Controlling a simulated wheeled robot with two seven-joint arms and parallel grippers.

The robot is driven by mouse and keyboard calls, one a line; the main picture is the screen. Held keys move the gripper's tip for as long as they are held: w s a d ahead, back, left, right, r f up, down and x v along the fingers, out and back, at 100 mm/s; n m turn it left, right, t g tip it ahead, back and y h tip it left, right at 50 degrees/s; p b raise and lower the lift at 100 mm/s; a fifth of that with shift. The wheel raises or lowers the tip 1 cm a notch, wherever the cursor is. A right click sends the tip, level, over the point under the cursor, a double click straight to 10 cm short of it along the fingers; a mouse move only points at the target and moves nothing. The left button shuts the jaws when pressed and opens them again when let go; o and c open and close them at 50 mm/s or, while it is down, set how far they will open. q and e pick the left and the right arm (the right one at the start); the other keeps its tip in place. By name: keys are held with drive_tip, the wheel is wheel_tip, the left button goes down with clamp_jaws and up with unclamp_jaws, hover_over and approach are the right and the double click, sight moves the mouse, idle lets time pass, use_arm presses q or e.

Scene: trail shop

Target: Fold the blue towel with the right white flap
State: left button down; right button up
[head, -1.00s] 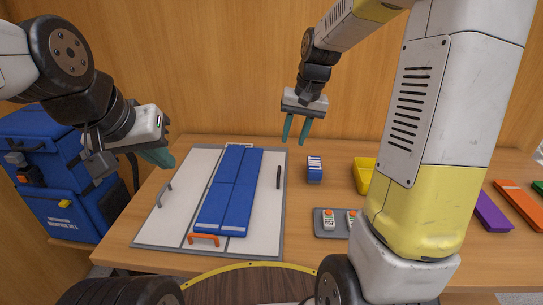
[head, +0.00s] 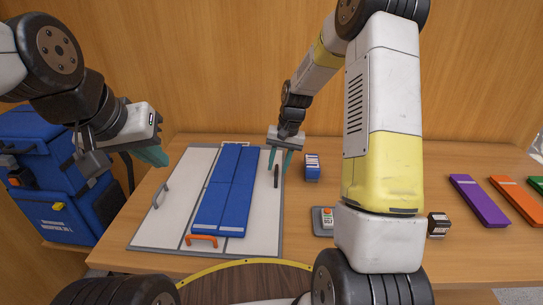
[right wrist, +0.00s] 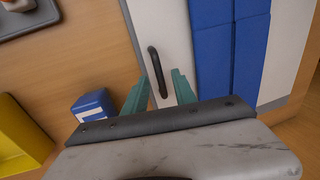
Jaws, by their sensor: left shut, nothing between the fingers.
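The blue towel (head: 225,190) lies as a long strip along the middle of the folding board. The right white flap (head: 264,225) lies flat beside it, with a dark upright handle (head: 277,176). My right gripper (head: 279,160) is open above that flap, fingers pointing down on either side of the handle. In the right wrist view the handle (right wrist: 156,72) shows between and just beyond the parted teal fingertips; I cannot tell if they touch it.
The left flap has a grey handle (head: 162,195), and an orange handle (head: 202,240) stands at the board's near end. A blue-and-white box (head: 312,168) stands close right of the board. A grey tray (head: 322,222) is partly hidden by my arm.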

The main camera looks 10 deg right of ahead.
drive_tip(key=shift+f, duration=0.25)
drive_tip(key=shift+c, duration=0.2)
clamp_jaws()
idle(1.1)
